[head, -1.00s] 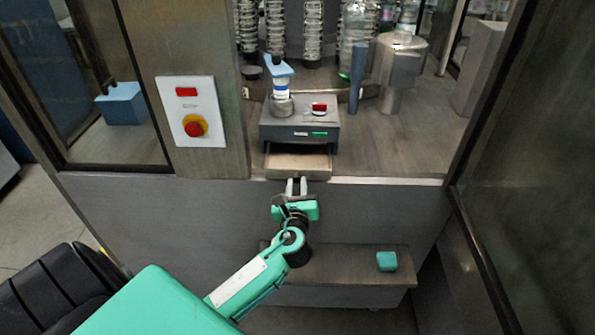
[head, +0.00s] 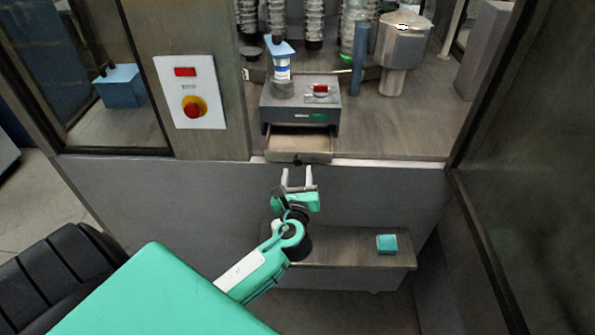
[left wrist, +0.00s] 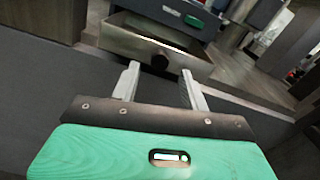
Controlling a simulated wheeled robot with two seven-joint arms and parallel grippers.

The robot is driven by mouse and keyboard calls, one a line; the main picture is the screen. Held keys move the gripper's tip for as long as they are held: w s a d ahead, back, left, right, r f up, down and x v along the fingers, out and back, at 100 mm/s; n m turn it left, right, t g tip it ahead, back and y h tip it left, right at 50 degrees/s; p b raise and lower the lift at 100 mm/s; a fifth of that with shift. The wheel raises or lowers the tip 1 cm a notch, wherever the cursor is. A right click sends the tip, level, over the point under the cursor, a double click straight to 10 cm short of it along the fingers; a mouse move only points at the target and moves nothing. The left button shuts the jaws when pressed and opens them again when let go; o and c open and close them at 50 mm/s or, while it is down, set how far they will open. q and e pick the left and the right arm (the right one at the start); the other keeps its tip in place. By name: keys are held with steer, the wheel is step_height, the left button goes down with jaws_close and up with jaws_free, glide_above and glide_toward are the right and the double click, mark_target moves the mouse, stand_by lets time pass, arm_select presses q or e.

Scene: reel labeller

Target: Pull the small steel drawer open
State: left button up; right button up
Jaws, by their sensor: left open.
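The small steel drawer (head: 299,146) sits under a grey box (head: 300,105) on the machine's deck and stands pulled out toward me. Its dark round knob (head: 298,161) is on the front face. In the left wrist view the drawer (left wrist: 140,43) and its knob (left wrist: 160,62) are just beyond the fingertips. My left gripper (head: 297,170) is open and empty, a little short of the knob, with a finger to either side of it in the picture. The fingers also show in the left wrist view (left wrist: 158,72); they do not touch the knob. My right gripper is not in view.
A blue-topped bottle (head: 281,68) and a red button (head: 320,89) are on the grey box. A panel with a red stop button (head: 193,107) is to the left. A teal block (head: 387,244) lies on a low step (head: 350,247). A steel canister (head: 403,50) stands right.

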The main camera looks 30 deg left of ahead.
arm_select(q)
steer(key=b+v, duration=0.2)
steer(key=v, duration=0.9)
steer(key=shift+d+f, duration=0.1)
steer(key=s+d+f+n+g+h, duration=0.1)
steer(key=s+f+n+g+h, duration=0.2)
steer(key=f, duration=1.6)
steer(key=s+d+f+n+g+h, duration=0.1)
steer(key=d+f+n+g+h, duration=0.2)
steer(key=f, duration=1.6)
steer(key=s+a+f+n+g+h, duration=0.15)
steer(key=s+f+n+g, duration=0.35)
steer(key=s+f+n, duration=0.85)
steer(key=s+f+n+g+h, duration=0.1)
steer(key=s+f+n, duration=0.1)
steer(key=s+f, duration=0.4)
steer(key=s+f+n+g, duration=0.2)
steer(key=s+f, duration=0.5)
steer(key=s, duration=0.7)
steer(key=shift+s+a+n+h, duration=0.2)
steer(key=shift+a+n+h, duration=0.15)
steer(key=shift+n, duration=0.4)
